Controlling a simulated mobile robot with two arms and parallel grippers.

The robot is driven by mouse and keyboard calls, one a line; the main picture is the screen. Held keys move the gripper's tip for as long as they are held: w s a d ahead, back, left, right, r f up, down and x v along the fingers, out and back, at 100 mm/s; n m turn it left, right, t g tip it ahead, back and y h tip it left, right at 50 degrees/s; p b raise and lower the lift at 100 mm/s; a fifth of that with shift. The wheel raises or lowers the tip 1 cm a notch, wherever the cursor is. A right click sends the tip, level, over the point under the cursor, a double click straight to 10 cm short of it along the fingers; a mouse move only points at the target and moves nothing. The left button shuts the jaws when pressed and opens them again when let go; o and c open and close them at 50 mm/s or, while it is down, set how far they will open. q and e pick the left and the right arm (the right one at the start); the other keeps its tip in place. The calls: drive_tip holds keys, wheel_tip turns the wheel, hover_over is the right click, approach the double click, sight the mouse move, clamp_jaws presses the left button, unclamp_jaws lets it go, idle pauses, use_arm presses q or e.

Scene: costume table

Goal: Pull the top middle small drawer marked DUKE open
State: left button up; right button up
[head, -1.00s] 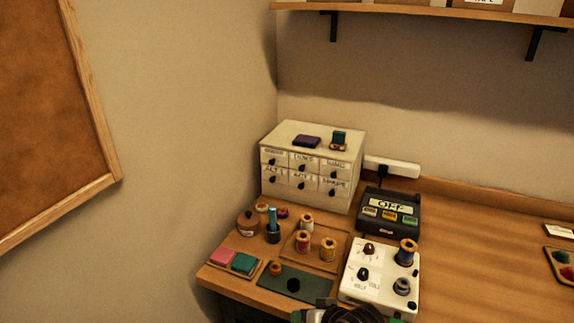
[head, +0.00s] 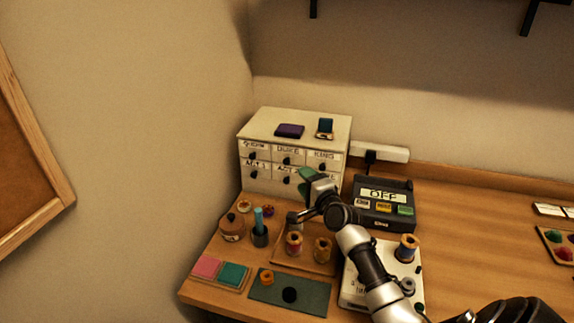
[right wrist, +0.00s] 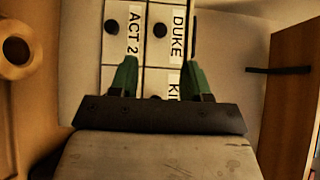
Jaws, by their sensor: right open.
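The cream drawer unit (head: 246,178) stands against the back wall at the left end of the table. Its top middle small drawer, marked DUKE (head: 298,157), looks shut and has a dark round knob (head: 287,161). In the right wrist view, the DUKE label (right wrist: 178,32) appears turned sideways, with its knob (right wrist: 160,28) ahead, between the lines of the fingers. My right gripper (head: 299,194) is open and empty, in front of the unit's lower middle and right. Its green fingers (right wrist: 160,60) look apart from the knob. My left gripper is out of view.
A purple block (head: 289,131) and a teal item (head: 325,127) rest on the unit. A dark OFF box (head: 384,204) stands right of it. Thread spools (head: 322,250), a brown pot (head: 232,229) and a white control panel (head: 354,290) crowd the front. The table's right is clearer.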

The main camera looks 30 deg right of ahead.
sight(288, 163)
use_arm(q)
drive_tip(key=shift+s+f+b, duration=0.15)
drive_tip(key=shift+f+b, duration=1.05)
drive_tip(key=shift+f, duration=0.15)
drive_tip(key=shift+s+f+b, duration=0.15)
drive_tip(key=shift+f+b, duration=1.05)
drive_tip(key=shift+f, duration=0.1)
use_arm(e)
drive_tip(key=shift+w+d, duration=0.15)
drive_tip(key=shift+w, duration=2.1)
drive_tip(key=shift+w+d, duration=0.1)
drive_tip(key=shift+w, duration=2.15)
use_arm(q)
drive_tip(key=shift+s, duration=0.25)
use_arm(e)
clamp_jaws()
